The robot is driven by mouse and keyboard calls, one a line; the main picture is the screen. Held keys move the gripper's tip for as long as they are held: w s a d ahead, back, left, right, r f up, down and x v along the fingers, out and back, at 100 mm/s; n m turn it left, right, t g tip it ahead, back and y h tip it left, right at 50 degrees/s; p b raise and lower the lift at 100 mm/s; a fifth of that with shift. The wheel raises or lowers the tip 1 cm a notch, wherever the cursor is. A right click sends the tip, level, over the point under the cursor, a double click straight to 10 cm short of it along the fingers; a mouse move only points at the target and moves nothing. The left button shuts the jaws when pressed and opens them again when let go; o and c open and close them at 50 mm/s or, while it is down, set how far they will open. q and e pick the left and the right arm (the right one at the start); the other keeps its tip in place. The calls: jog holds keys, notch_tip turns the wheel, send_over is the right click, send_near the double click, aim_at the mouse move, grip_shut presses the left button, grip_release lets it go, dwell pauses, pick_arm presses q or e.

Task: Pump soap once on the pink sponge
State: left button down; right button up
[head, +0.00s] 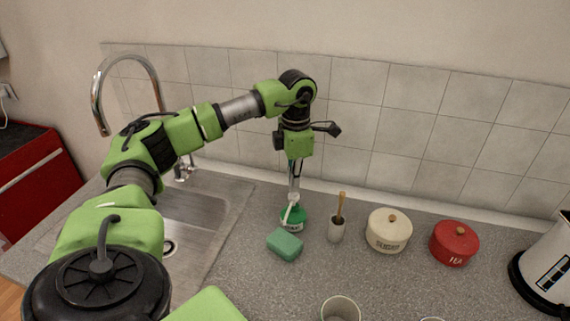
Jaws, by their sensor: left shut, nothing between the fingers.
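A green soap bottle (293,218) with a white pump head stands on the counter near the back wall. A sponge (285,245) lies just in front of the bottle, under the pump's spout. The sponge looks green, and I see no pink one. My left gripper (294,189) points straight down above the pump head, with its fingers shut and empty. Its fingertips are at or very close to the pump's top; I cannot tell whether they touch. My right gripper is not in view.
A sink (200,215) with a tall faucet (97,105) is on the left. Right of the bottle stand a brush holder (336,231), a cream pot (388,236), a red tea pot (453,247) and a kettle (545,265). A cup (341,308) is at the front.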

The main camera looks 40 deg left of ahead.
pick_arm(q)
jog(key=shift+r, duration=0.1)
dwell(0.5)
notch_tip(320, 180, up, 6)
jog(key=p, duration=0.4)
jog(key=shift+p, duration=0.35)
